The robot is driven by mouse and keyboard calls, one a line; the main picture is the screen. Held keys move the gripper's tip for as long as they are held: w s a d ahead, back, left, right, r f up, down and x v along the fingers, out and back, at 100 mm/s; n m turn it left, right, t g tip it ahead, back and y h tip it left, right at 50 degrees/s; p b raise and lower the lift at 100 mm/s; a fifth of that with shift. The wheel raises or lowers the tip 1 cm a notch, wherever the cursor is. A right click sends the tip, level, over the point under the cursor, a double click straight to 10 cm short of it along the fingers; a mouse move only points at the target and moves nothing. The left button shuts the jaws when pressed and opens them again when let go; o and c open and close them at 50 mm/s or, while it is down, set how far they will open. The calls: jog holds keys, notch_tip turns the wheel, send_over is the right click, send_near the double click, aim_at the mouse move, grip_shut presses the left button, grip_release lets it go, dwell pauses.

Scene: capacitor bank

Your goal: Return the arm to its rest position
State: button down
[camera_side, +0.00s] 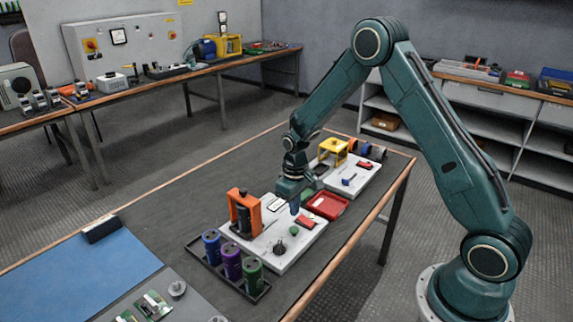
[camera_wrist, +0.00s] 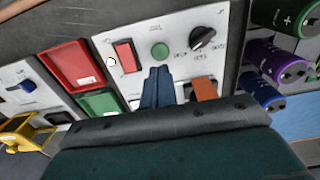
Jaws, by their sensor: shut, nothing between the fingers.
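My gripper (camera_side: 294,205) is over the near white panel (camera_side: 286,255), pointing down, its blue fingers together and empty. In the wrist view the closed fingers (camera_wrist: 157,86) show in front of the panel. I cannot tell the exact gap between the fingertips and the panel. The arm is stretched out from its base at the right, over the table.
The panel bears an orange fixture (camera_side: 244,212), a black knob (camera_wrist: 202,37), a green button (camera_wrist: 160,50) and a red switch (camera_wrist: 125,56). Blue, purple and green capacitors (camera_side: 232,258) stand in a black rack to the left. A red tray (camera_side: 328,205) and yellow frame (camera_side: 333,150) are close behind.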

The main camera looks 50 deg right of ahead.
jog(key=shift+r, duration=0.1)
jog(key=s+a+r+t, duration=0.15)
jog(key=s+r, duration=0.25)
jog(key=r, duration=0.6)
jog(key=s+a+r+t, duration=0.1)
jog(key=s+a+r, duration=0.25)
jog(key=r, duration=0.65)
jog(key=s+a+r+t, duration=0.1)
jog(key=s+r, duration=0.3)
jog(key=s, duration=0.5)
jog(key=s+a+r+t, duration=0.1)
jog(key=s+r+t, duration=0.1)
jog(key=s, duration=0.8)
jog(key=shift+a+r, duration=0.4)
jog(key=shift+r, duration=0.45)
